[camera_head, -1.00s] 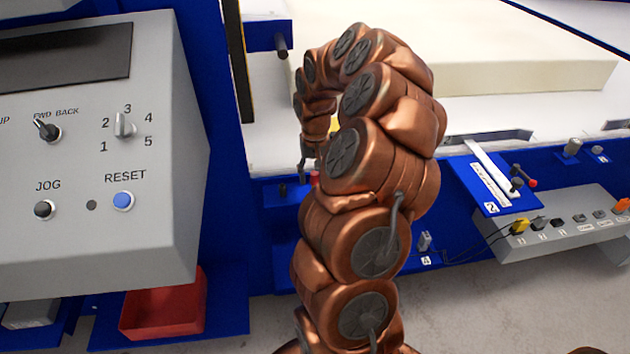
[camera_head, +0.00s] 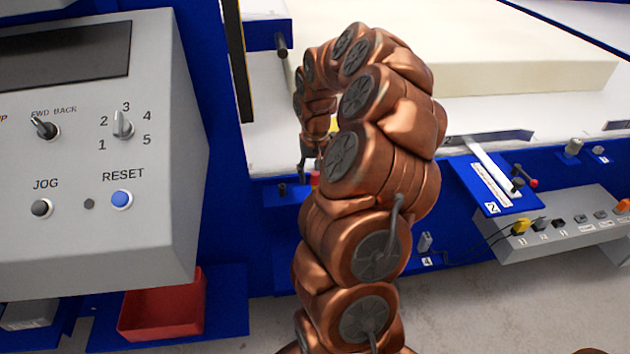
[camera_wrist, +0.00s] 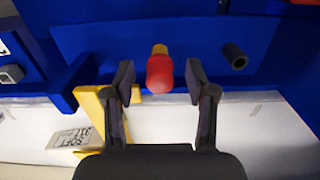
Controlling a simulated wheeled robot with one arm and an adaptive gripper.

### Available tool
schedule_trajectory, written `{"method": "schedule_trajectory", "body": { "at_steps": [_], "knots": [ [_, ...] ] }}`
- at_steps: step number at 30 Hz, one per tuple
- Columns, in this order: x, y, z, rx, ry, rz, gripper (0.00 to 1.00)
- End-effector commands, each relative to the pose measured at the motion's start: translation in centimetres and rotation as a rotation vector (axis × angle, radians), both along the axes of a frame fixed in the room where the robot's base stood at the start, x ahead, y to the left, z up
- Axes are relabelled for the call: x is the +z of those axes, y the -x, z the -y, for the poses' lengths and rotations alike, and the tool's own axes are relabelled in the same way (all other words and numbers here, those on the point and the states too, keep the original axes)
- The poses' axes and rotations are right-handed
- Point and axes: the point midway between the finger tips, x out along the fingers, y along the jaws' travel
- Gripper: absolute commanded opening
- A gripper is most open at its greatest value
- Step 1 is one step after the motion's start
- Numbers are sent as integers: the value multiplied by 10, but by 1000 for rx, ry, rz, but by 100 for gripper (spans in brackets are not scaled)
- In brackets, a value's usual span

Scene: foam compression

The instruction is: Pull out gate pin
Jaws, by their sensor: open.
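A red-capped pin (camera_wrist: 160,74) with a brass-coloured end stands out against a blue panel in the wrist view; it looks like the gate pin. My gripper (camera_wrist: 160,82) is open, with one dark finger on each side of the red cap and visible gaps to both. In the head view a small red spot (camera_head: 314,178) shows beside my gripper (camera_head: 309,163), at the blue front edge of the machine. My copper-coloured arm hides much of that area.
A yellow bracket (camera_wrist: 92,104) and a labelled grey block (camera_wrist: 72,138) sit left of my gripper. A dark round peg (camera_wrist: 235,56) is to its right. In the head view, a control box (camera_head: 100,150) stands left and a foam block (camera_head: 500,50) lies behind.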

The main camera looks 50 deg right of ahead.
Motion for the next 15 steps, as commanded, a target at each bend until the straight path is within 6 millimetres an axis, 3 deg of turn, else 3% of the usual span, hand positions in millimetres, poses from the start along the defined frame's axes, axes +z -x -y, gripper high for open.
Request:
{"method": "schedule_trajectory", "body": {
  "at_steps": [5,15],
  "knots": [
    [0,0,0,0,0,0,56],
    [0,0,0,0,0,0,21]
  ]
}}
